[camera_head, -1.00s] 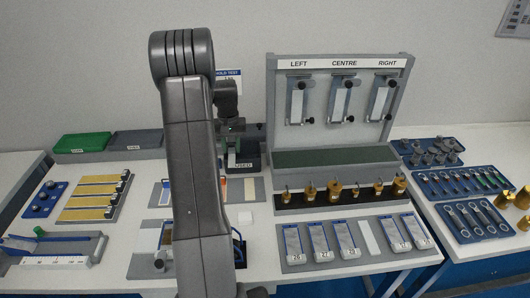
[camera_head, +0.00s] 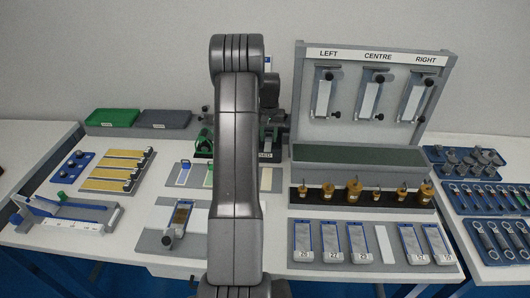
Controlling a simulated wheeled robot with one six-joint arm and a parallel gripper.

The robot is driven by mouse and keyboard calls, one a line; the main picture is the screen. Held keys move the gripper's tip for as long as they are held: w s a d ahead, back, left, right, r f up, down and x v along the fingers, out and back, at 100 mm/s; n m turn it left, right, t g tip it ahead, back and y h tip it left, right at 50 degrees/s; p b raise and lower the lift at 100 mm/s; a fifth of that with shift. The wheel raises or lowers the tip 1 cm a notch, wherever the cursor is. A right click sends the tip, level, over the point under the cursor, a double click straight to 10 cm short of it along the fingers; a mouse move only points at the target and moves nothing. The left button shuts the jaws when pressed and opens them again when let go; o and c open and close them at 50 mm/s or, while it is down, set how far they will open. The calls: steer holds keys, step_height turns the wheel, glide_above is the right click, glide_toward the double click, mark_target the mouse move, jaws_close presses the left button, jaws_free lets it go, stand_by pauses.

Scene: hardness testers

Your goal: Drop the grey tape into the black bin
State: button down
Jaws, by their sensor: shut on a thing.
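The black bin (camera_head: 266,156), with a partly covered white label, stands at the back of the table, mostly behind my arm. My arm rises through the middle of the view. Its wrist end is beyond the arm, just above the bin area, and little of my gripper (camera_head: 269,131) shows there. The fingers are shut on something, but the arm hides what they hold. I cannot make out the grey tape anywhere. Strips lie on a grey tray beside my arm, one blue-edged (camera_head: 184,173), one green (camera_head: 208,176) and one cream (camera_head: 266,179).
A tall grey stand (camera_head: 375,65) marked LEFT, CENTRE and RIGHT is right of my wrist. Brass weights (camera_head: 353,190) and blue-framed plates (camera_head: 331,240) lie before it. Green (camera_head: 113,118) and dark (camera_head: 164,119) trays are at back left. Bare white table shows at left.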

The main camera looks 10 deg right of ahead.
steer(key=shift+f, duration=0.45)
steer(key=c, duration=0.9)
jaws_free()
steer(key=shift+c, duration=0.2)
steer(key=shift+r, duration=0.15)
step_height(320, 180, up, 14)
steer(key=b, duration=0.1)
steer(key=shift+f, duration=0.25)
step_height(320, 180, down, 13)
steer(key=shift+p, duration=0.55)
steer(key=shift+r+p, duration=0.25)
steer(key=shift+p, duration=0.2)
steer(key=shift+r+p, duration=0.6)
steer(key=shift+r, duration=0.65)
